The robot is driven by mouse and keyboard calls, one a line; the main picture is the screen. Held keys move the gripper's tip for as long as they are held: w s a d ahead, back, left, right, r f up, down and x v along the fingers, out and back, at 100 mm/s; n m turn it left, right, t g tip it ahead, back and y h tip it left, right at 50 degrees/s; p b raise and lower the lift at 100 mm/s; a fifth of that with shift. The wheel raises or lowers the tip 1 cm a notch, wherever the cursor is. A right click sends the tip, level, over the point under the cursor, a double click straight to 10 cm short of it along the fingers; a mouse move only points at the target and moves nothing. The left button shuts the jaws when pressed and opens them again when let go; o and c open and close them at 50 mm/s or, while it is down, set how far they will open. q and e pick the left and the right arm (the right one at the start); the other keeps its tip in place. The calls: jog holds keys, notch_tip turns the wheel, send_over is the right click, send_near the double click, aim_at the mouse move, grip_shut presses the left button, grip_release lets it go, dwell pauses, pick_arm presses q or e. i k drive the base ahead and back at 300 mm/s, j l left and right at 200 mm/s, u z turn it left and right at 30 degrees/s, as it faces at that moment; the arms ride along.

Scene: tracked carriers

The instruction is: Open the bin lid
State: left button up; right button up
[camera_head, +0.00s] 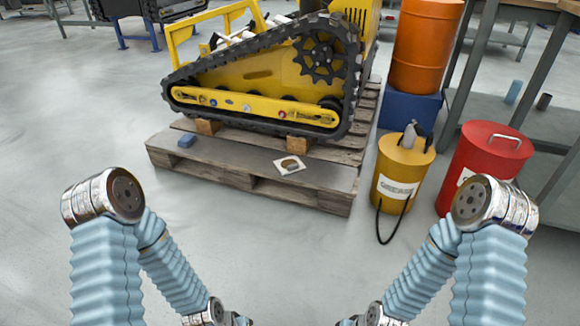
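A red bin (458,170) stands on the floor at the right, partly hidden behind my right arm. Its round red lid (487,147) sits on top, shut, with a pale bar handle (505,137) across it. A white label shows on the bin's front.
A yellow grease drum (401,165) with a black hose stands just left of the bin. An orange drum (425,45) rests on a blue block (408,111) behind it. A yellow tracked carrier (250,85) sits on a wooden pallet (325,190). A grey bench (545,115) is right. Floor ahead is clear.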

aim_at(500, 132)
jog(key=z, duration=1.25)
jog(key=i+z, duration=0.15)
jog(key=z, duration=0.7)
